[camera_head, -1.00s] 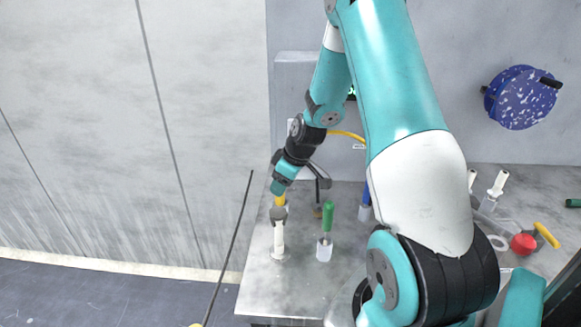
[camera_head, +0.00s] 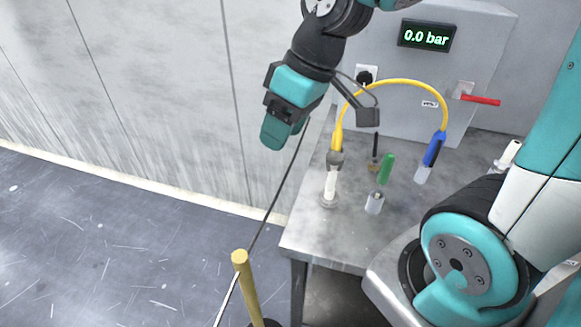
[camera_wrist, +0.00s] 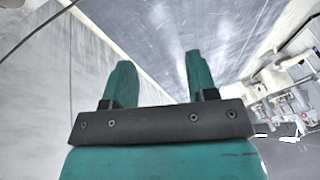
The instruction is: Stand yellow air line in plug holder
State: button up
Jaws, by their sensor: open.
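The yellow air line (camera_head: 398,82) arcs between a yellow end on the left and a blue end (camera_head: 434,148) on the right. Its yellow end points down, and a grey collar (camera_head: 335,158) sits below it, on top of a white upright post (camera_head: 330,184). I cannot tell whether this post is the plug holder or how deep the end sits. My gripper (camera_head: 278,135) is raised left of the yellow end, apart from it, beyond the bench edge. In the wrist view its two green fingers (camera_wrist: 160,76) are apart with nothing between them.
A green-handled piece (camera_head: 386,168) stands in a clear holder (camera_head: 374,203) on the metal bench (camera_head: 313,238). A panel behind has a 0.0 bar display (camera_head: 426,36) and a red lever (camera_head: 481,100). A yellow-topped post (camera_head: 246,280) rises from the floor in front.

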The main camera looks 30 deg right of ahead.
jog(key=s+a+g, duration=0.1)
jog(key=s+a, duration=0.2)
jog(key=s, duration=0.2)
jog(key=s+a+r, duration=0.1)
jog(key=s+a, duration=0.2)
jog(key=s, duration=0.2)
jog(key=shift+s+a+n+g, duration=0.25)
jog(key=shift+s+n+g, duration=0.1)
jog(key=shift+n+g, duration=0.05)
jog(key=shift+r, duration=0.15)
jog(key=shift+c, duration=0.2)
